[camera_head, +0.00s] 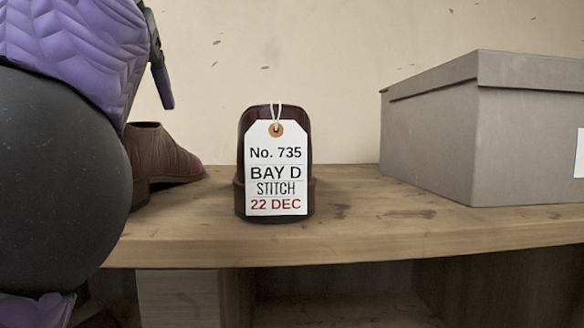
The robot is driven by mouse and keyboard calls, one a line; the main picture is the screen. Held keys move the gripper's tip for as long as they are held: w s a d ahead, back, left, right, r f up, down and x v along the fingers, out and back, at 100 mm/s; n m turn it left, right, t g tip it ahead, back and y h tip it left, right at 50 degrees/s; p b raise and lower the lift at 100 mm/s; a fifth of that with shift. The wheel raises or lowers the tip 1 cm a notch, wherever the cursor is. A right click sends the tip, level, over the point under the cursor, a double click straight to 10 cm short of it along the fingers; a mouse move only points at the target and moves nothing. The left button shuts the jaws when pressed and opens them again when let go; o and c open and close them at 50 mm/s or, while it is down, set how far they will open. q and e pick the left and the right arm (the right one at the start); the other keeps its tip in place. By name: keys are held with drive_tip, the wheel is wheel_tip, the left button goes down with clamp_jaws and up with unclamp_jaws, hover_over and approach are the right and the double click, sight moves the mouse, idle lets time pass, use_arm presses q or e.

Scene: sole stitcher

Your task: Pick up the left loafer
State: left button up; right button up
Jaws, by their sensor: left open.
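A brown leather shoe (165,157) lies at the left of the wooden shelf, its toe pointing right and its rear part hidden behind my left arm. A dark burgundy loafer (275,112) stands in the middle with its heel towards me; a white tag reading "No. 735 BAY D STITCH 22 DEC" (277,180) hangs over it and hides most of it. I cannot tell from the markings which shoe is the left one of a pair. My left gripper (161,80) is open, above the brown shoe and apart from it; only one dark finger shows clearly. My right gripper is out of view.
A grey lidded box (430,145) stands on the right of the wooden shelf (370,235). The shelf is clear between the tagged loafer and the box. A pale wall (330,60) closes the back. A lower compartment lies under the shelf.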

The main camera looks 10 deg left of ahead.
sight(156, 124)
use_arm(q)
drive_tip(key=x, duration=0.4)
drive_tip(key=shift+w, duration=0.65)
drive_tip(key=shift+s, duration=0.25)
drive_tip(key=shift+c, duration=0.9)
drive_tip(key=shift+w, duration=0.1)
clamp_jaws()
drive_tip(key=shift+r, duration=0.1)
